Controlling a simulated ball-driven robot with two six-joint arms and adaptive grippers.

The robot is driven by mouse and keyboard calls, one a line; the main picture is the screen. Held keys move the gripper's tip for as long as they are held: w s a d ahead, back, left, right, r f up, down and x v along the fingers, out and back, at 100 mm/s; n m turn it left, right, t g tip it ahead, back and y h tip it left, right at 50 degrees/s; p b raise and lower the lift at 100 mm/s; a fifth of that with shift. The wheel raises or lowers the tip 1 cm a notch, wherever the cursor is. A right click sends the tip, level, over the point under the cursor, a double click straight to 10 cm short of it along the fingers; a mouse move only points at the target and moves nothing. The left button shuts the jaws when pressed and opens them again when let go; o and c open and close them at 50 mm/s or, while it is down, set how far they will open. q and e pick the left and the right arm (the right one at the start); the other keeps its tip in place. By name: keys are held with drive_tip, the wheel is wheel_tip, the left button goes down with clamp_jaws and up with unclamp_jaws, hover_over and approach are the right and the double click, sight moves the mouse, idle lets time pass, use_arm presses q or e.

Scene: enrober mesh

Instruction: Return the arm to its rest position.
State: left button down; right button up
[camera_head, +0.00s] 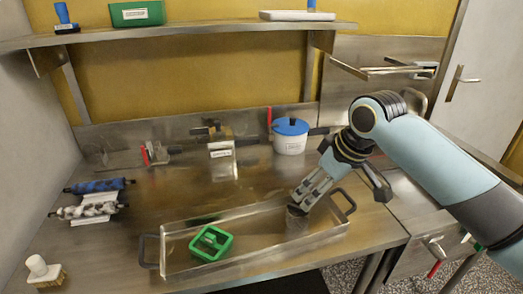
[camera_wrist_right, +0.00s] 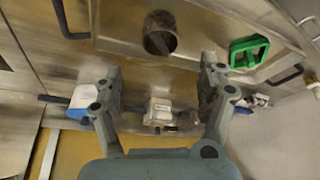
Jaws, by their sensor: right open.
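My right arm comes in from the right in the head view, with its gripper (camera_head: 301,201) pointing down and left over the right end of a metal tray (camera_head: 255,262). In the right wrist view the gripper (camera_wrist_right: 160,78) has its two fingers wide apart with nothing between them. My left gripper is not in view.
A green square frame (camera_head: 211,243) lies in the tray. A white pot with blue lid (camera_head: 290,137) and a metal device (camera_head: 220,148) stand behind. Rollers (camera_head: 90,210) and a white-handled brush (camera_head: 40,270) are at left. A shelf (camera_head: 190,36) runs above. The counter's middle is clear.

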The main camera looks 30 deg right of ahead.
drive_tip(key=s+a+r+m+h, duration=0.1)
drive_tip(key=s+a, duration=0.2)
drive_tip(key=s, duration=0.8)
drive_tip(key=s+a+r+m+h, duration=0.1)
drive_tip(key=s+a, duration=0.2)
drive_tip(key=s, duration=0.8)
wheel_tip(320, 180, down, 35)
drive_tip(key=d+g+b, duration=0.2)
drive_tip(key=d+b, duration=0.1)
drive_tip(key=b, duration=0.6)
drive_tip(key=s+f+b, duration=0.4)
drive_tip(key=s+f, duration=0.6)
drive_tip(key=f, duration=0.2)
drive_tip(key=s+f+g+b, duration=0.1)
drive_tip(key=s+f+b, duration=0.3)
drive_tip(key=s+f, duration=0.6)
wheel_tip(320, 180, down, 3)
drive_tip(key=shift+d+f+b, duration=0.1)
drive_tip(key=shift+d+b, duration=0.2)
drive_tip(key=shift+d, duration=0.15)
